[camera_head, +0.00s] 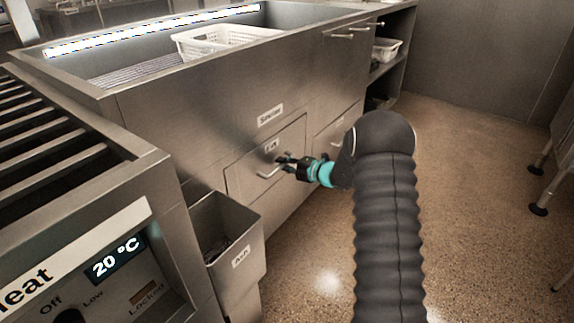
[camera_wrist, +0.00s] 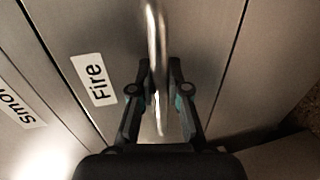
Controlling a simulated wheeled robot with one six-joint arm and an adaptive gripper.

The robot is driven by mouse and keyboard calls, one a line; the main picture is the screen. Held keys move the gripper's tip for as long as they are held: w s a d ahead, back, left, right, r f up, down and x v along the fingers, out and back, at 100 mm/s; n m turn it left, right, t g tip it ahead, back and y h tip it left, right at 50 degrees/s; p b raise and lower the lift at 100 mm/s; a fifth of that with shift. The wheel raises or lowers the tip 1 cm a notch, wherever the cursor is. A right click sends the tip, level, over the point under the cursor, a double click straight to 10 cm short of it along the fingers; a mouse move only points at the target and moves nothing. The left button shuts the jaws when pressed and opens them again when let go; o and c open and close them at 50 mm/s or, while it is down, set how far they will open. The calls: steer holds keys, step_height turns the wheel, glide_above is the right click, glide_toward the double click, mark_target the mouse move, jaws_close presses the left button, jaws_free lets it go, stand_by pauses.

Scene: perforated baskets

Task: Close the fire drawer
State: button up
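The fire drawer (camera_head: 243,179) is a steel front low in the counter, labelled "Fire", with a bar handle (camera_head: 267,174). It looks flush or nearly flush with the counter; I cannot tell if a small gap remains. In the wrist view, the drawer front (camera_wrist: 100,30) fills the middle, with the "Fire" label (camera_wrist: 94,80) left of the handle (camera_wrist: 157,40). My gripper (camera_head: 280,160) is at the handle. In the wrist view, my gripper's fingers (camera_wrist: 159,66) are apart, one on each side of the handle, with gaps visible. Whether they touch the handle is not clear.
A steel bin labelled "Ash" (camera_head: 241,258) hangs left of the drawer. Another drawer (camera_head: 335,130) is to the right. A control panel (camera_head: 110,270) reading 20 °C stands at the front left. White baskets (camera_head: 222,38) sit above and on a shelf.

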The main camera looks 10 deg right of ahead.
steer(key=o, duration=0.4)
steer(key=shift+w+a, duration=0.15)
steer(key=shift+a, duration=0.1)
steer(key=shift+o, duration=0.2)
steer(key=shift+d, duration=0.15)
steer(key=shift+s+d+r, duration=0.1)
steer(key=shift+s+d, duration=0.1)
steer(key=v, duration=1.1)
steer(key=shift+s, duration=0.2)
steer(key=shift+d, duration=0.1)
